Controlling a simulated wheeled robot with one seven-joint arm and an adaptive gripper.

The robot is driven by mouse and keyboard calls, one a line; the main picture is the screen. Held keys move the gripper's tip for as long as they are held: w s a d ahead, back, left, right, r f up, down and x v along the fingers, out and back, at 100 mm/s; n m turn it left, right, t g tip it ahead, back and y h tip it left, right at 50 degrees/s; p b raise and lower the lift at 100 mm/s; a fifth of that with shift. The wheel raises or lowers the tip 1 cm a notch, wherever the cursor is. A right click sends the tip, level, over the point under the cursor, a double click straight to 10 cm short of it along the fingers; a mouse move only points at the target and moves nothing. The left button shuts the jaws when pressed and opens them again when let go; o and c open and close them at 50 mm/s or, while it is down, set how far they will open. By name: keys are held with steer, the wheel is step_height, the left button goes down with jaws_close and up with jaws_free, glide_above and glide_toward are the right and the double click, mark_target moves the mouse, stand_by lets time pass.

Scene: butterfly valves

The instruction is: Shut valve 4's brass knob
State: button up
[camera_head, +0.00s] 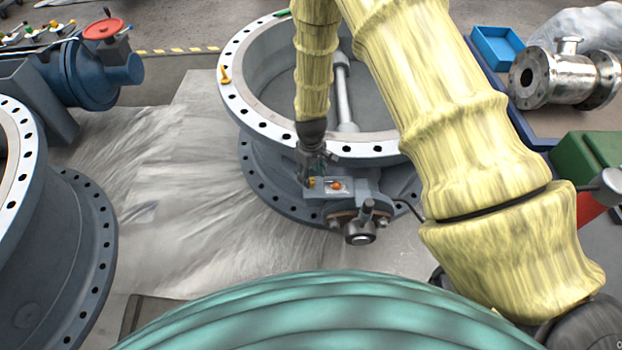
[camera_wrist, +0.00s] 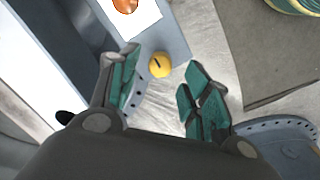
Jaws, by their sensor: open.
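The brass knob (camera_wrist: 159,66) is a small round yellow knob with a dark slot, beside the edge of a grey-blue block (camera_wrist: 170,30). In the head view it is a tiny yellow spot (camera_head: 311,183) on the bracket at the front of a large grey flanged valve (camera_head: 262,125). My gripper (camera_wrist: 161,80) is open and empty, with its green-padded fingers on either side of the knob in the wrist view. I cannot tell how far the fingers are from it in depth. In the head view my gripper (camera_head: 314,160) is just above the bracket. No valve number is readable.
An orange part (camera_head: 336,185) on a white plate sits right of the knob. A shaft end (camera_head: 360,234) juts out below the bracket. Another large flanged valve (camera_head: 60,250) stands at left, and a blue valve with a red handwheel (camera_head: 101,29) behind it.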

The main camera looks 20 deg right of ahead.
steer(key=shift+f, duration=1.55)
steer(key=c, duration=1.1)
